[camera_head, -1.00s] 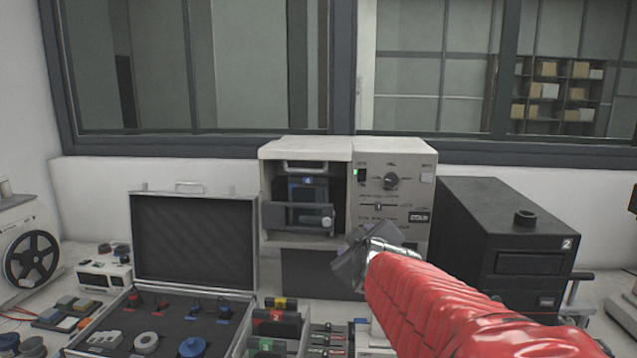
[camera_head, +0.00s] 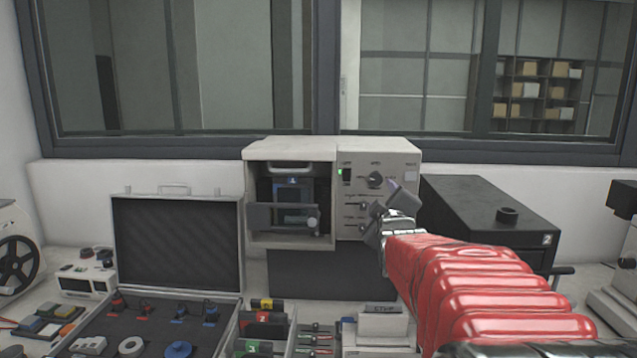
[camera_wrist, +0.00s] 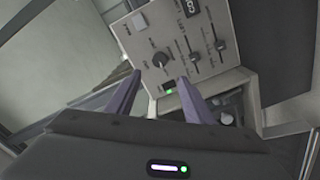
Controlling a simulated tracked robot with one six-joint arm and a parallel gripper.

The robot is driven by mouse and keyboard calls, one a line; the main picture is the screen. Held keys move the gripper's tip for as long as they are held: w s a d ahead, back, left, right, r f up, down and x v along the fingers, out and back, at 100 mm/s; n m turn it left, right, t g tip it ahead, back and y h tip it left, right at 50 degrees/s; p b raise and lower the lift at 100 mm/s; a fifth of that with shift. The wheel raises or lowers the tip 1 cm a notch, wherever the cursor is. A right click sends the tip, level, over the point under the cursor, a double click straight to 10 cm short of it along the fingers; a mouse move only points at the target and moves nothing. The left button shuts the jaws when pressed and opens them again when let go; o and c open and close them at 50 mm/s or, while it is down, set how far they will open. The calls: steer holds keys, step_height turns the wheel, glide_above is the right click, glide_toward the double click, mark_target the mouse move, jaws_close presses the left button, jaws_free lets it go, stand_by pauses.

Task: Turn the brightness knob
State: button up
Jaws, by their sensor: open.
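The round dark knob (camera_head: 375,180) sits on the upper part of the press's light control panel, right of a small green light. It also shows in the wrist view (camera_wrist: 160,60), beyond and between my fingertips. The labels are too small to read, so I cannot tell if it is the brightness knob. My gripper (camera_head: 388,207) is in front of the panel, just right of and below the knob in the head view, and covers part of the sliders. In the wrist view my gripper (camera_wrist: 158,82) has its two purple fingers apart with nothing between them. They appear short of the knob.
The mounting press (camera_head: 290,150) has an open bay left of the panel. Slider controls (camera_wrist: 193,55) lie near the knob. A black box (camera_head: 480,205) stands to the right. An open case (camera_head: 178,240) and cartridges (camera_head: 265,320) lie in front on the left.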

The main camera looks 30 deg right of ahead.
mark_target(375, 181)
steer(key=shift+x, duration=6.65)
steer(key=shift+c, duration=0.5)
steer(key=shift+f, duration=0.1)
steer(key=c, duration=0.9)
